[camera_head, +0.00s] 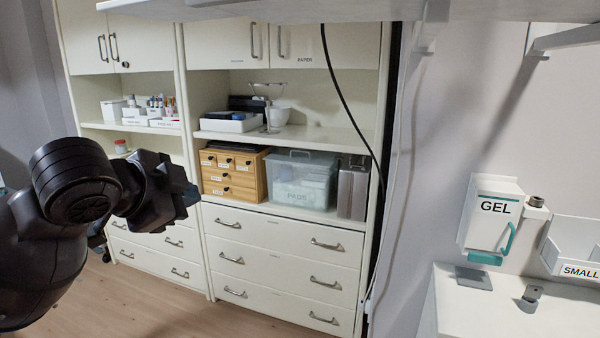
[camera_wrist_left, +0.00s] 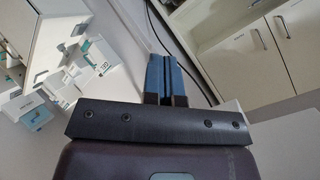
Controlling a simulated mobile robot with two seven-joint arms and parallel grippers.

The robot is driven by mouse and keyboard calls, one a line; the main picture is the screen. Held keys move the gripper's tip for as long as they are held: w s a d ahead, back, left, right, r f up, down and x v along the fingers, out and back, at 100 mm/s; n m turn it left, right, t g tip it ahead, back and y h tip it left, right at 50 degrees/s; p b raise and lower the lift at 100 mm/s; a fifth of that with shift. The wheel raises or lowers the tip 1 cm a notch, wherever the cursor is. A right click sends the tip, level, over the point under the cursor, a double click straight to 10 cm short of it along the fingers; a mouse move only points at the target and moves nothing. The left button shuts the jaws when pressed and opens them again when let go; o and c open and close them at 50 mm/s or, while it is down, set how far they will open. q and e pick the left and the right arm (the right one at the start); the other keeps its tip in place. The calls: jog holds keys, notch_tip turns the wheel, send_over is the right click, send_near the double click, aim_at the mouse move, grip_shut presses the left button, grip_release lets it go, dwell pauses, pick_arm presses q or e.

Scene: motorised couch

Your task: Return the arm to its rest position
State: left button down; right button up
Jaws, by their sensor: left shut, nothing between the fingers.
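My left arm comes in from the left in the head view, with its black gripper (camera_head: 190,194) held in the air in front of the cream cabinet (camera_head: 270,245). In the left wrist view the two blue-tipped fingers of the left gripper (camera_wrist_left: 165,75) lie together, shut, with nothing seen between them. The gripper touches nothing that I can see. My right arm and gripper are in neither view.
A wooden drawer box (camera_head: 232,176) and a clear PADS bin (camera_head: 300,182) stand on the cabinet shelf. A GEL dispenser (camera_head: 491,212) hangs on the right wall above a white counter (camera_head: 530,305). Wood floor (camera_head: 150,300) lies clear at lower left.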

pick_arm(q)
jog(key=s+a+f+n+g+y, duration=0.1)
jog(key=s+a+f+n, duration=0.15)
jog(key=f, duration=0.55)
jog(key=s+a+f+n+g, duration=0.1)
jog(key=s+f+n, duration=0.15)
jog(key=f, duration=0.55)
jog(key=s+a+f+n+g+y, duration=0.1)
jog(key=s+f+n, duration=0.15)
jog(key=f, duration=0.55)
jog(key=s+a+f+n+g+y, duration=0.2)
jog(key=s+a+f+n, duration=0.15)
jog(key=s+f, duration=0.5)
jog(key=s+a+f+n+g+y, duration=0.1)
jog(key=s+a+f+n+g, duration=0.4)
jog(key=s, duration=0.7)
jog(key=w+d+f+m+t, duration=0.2)
jog(key=w+f+t, duration=0.5)
jog(key=f+t, duration=0.3)
jog(key=shift+w+d+f, duration=0.3)
jog(key=shift+w+f, duration=0.1)
jog(key=shift+f, duration=0.45)
